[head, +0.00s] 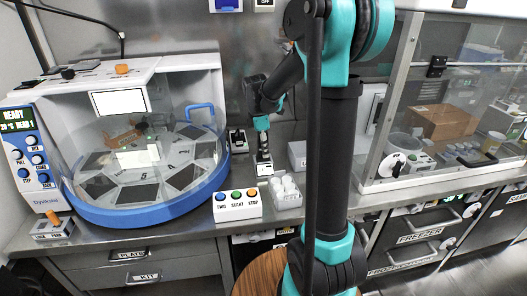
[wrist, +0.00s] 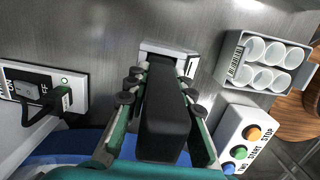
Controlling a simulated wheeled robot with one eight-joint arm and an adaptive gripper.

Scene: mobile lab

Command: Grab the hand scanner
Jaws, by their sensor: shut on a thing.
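The hand scanner (wrist: 165,125) is a dark, blocky body that fills the middle of the wrist view. Its far end is at a small white stand (wrist: 170,55) on the steel counter; I cannot tell whether it still touches the stand. My gripper (wrist: 161,88) has its fingers on both sides of the scanner and is shut on it. In the head view my gripper (head: 262,133) points down at the back of the counter, over the white stand (head: 264,168). The scanner is small and partly hidden there.
A box with blue, green and orange buttons (head: 237,205) and a rack of white tubes (head: 284,193) stand close in front. A blue-rimmed round machine (head: 150,212) is at left. A power socket (wrist: 40,90) is at the wall. A glass-fronted cabinet (head: 440,100) is at right.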

